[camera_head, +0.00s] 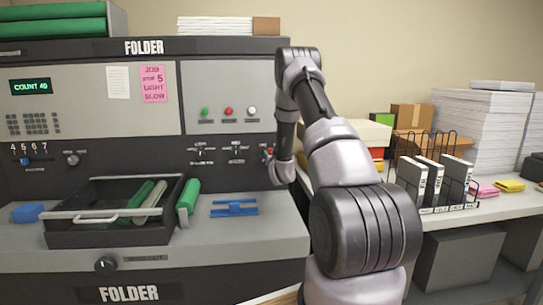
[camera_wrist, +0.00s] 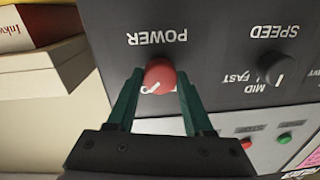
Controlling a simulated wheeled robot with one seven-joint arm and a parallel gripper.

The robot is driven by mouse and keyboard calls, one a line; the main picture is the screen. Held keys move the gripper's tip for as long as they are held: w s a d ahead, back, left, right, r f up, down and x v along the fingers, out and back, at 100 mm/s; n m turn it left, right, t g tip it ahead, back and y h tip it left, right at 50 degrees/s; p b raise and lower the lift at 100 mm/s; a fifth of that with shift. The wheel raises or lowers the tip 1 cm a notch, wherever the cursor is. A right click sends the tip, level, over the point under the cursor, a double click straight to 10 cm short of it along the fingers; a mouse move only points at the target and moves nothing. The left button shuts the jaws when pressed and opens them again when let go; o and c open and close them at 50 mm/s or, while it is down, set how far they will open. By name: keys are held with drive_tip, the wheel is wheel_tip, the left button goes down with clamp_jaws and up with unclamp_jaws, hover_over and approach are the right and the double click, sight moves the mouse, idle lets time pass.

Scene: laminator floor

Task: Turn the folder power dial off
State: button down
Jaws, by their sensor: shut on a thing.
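The folder (camera_head: 225,110) is a large grey and black machine at the left of the head view. Its red power dial (camera_wrist: 160,75) sits under the word POWER, which appears upside down in the wrist view. The dial's white pointer line slants toward the lower left of that view. My gripper (camera_wrist: 160,85) has its two green fingers on either side of the dial, shut on it. In the head view my gripper (camera_head: 270,152) is at the right end of the folder's front panel, small and partly hidden by my arm. The lettering by the dial is partly covered.
A black speed dial (camera_wrist: 276,67) is beside the power dial. Red and green buttons (camera_wrist: 285,138) are close by. Boxes (camera_wrist: 40,60) stand close beside the folder. A wire rack with binders (camera_head: 435,180) and paper stacks (camera_head: 485,125) stand on the right-hand table.

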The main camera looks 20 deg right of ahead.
drive_tip(key=n, duration=0.4)
drive_tip(key=shift+n, duration=0.3)
drive_tip(key=shift+a+n, duration=0.1)
drive_tip(key=shift+n, duration=6.4)
drive_tip(key=shift+c, duration=1.4)
unclamp_jaws()
